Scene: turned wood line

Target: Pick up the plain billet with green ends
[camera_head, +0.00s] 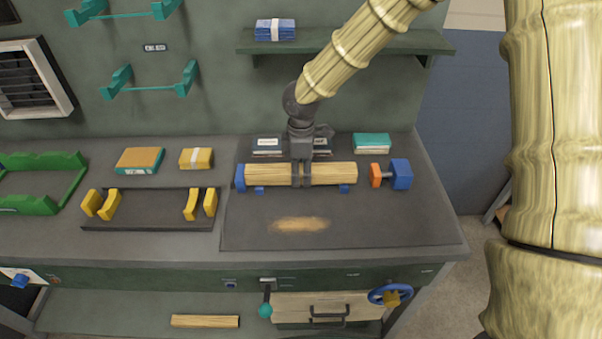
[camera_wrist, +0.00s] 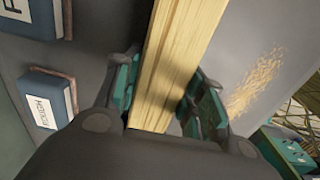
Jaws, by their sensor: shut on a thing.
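A plain pale wooden billet (camera_head: 334,173) lies level on the lathe, between a blue end block (camera_head: 240,178) on the left and an orange and blue tailstock (camera_head: 391,174) on the right. No green shows on its ends in the head view. My gripper (camera_head: 301,176) reaches down from above and is shut around the billet's middle. In the wrist view the billet (camera_wrist: 178,62) runs between the two fingers of my gripper (camera_wrist: 160,95), and its ends are out of sight. Small blue supports (camera_head: 344,188) show under the billet, and I cannot tell whether it touches them.
A dark tray with yellow cradles (camera_head: 140,222) and a green rack (camera_head: 40,205) stand left. Sanding blocks (camera_head: 139,160) and a teal block (camera_head: 371,142) sit behind. Wood shavings (camera_head: 300,225) lie in front. Another wooden piece (camera_head: 205,321) lies on the lower shelf. A shelf (camera_head: 350,45) hangs above.

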